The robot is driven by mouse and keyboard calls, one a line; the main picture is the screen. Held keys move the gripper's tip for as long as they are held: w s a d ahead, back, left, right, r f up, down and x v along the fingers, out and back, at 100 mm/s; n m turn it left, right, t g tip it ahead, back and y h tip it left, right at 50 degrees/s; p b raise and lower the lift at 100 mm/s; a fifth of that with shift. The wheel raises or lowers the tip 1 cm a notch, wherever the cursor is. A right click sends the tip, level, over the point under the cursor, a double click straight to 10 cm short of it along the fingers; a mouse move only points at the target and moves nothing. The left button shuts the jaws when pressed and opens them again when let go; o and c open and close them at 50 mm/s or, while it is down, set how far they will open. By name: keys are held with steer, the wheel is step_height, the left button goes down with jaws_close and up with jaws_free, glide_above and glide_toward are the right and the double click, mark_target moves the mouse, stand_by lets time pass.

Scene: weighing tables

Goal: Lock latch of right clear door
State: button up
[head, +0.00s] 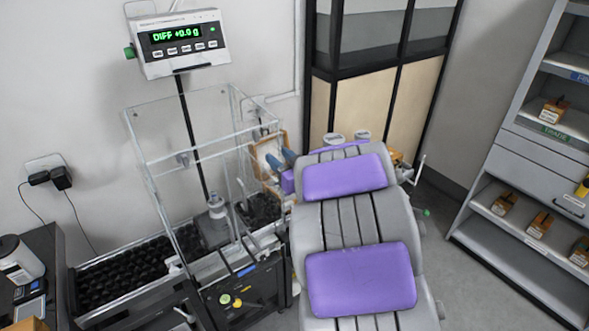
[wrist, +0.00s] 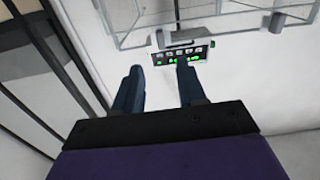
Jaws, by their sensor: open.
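The clear-walled weighing enclosure (head: 150,176) stands on the left table in the head view, with thin pale frame edges and see-through panels. Its clear panels overlap on the right side, so I cannot tell how far the right door stands open. A small grey fitting (head: 182,158) shows on the enclosure, but I cannot make out the right door's latch for certain. My gripper (head: 280,158) is open, with blue fingers, just right of the enclosure. In the wrist view my gripper (wrist: 158,70) is empty, and clear panels (wrist: 150,38) show beyond the fingertips.
The weighing display (head: 184,44) hangs above the enclosure and reads "DIFF +0.0 g". A tan box (head: 262,150) sits behind my fingers.

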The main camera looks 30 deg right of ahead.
steer(key=s+b, duration=0.6)
steer(key=b, duration=0.1)
steer(key=shift+s+d+b, duration=0.15)
steer(key=shift+b, duration=0.2)
steer(key=shift+f, duration=0.1)
stand_by(0.3)
